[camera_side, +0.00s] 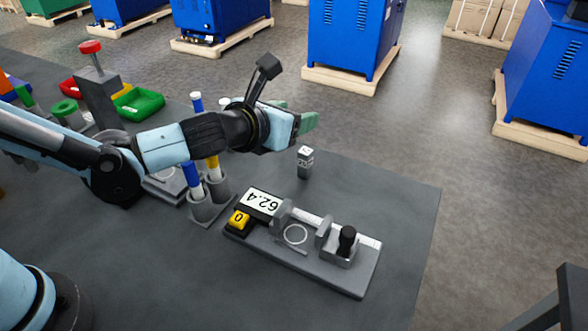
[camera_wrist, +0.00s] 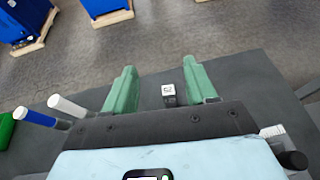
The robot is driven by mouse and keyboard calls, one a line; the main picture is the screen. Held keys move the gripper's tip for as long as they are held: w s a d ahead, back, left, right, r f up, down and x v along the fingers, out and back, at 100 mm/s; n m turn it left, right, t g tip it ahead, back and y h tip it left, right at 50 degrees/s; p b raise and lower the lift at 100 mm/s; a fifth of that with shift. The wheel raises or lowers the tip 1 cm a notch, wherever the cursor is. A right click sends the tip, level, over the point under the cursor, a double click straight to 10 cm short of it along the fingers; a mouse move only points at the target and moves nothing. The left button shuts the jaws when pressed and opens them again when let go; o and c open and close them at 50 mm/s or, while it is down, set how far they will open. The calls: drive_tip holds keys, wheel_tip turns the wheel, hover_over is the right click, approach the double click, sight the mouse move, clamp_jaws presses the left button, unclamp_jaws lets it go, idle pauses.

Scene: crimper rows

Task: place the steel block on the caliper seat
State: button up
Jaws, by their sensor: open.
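The steel block (camera_side: 305,161) is a small upright grey block with a white marked top. It stands on the dark table behind the caliper fixture in the side view. In the wrist view the block (camera_wrist: 169,95) shows between my green fingers, nearer the right one. The caliper seat (camera_side: 296,234) is a ringed spot between two grey jaws on a grey base, with a display reading 62.4; nothing lies on it. My gripper (camera_side: 306,115) is open and empty, to the upper left of the block in the side view. Its fingers also show in the wrist view (camera_wrist: 163,85).
Holders with blue, white and yellow handled tools (camera_side: 207,190) stand left of the caliper. A black knob (camera_side: 347,238) rises at the fixture's right end. Green and red bins (camera_side: 138,103) and a red-topped press (camera_side: 95,80) are farther left. The table's right side is clear.

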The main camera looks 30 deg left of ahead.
wheel_tip(320, 180, up, 3)
drive_tip(key=n+g+y, duration=0.1)
drive_tip(key=n+g, duration=1.2)
drive_tip(key=n, duration=2.3)
hover_over(306, 151)
wheel_tip(306, 151, down, 17)
drive_tip(key=shift+r, duration=0.15)
